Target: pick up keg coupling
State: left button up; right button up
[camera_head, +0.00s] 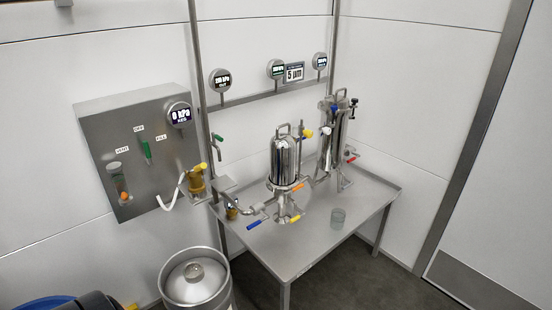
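A brass-coloured fitting with a yellow handle, which looks like the keg coupling (197,182), sits upright beside the right side of the grey wall panel. A white curved hose (168,199) runs close to its left side; I cannot tell whether they are joined. A steel keg (193,291) stands on the floor below it, cut off by the bottom edge of the view. Neither of my grippers can be made out in the head view.
The wall panel (110,120) carries a gauge (180,115). Blue and black objects (90,301) show at bottom left. The floor right of the table is clear.

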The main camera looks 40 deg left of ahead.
aim_at(196, 185)
jog(key=i+u, duration=0.15)
jog(key=i, duration=0.25)
jog(key=i+l+u, duration=0.15)
jog(key=i, duration=0.3)
jog(key=i+l+u, duration=0.15)
jog(key=i, duration=0.25)
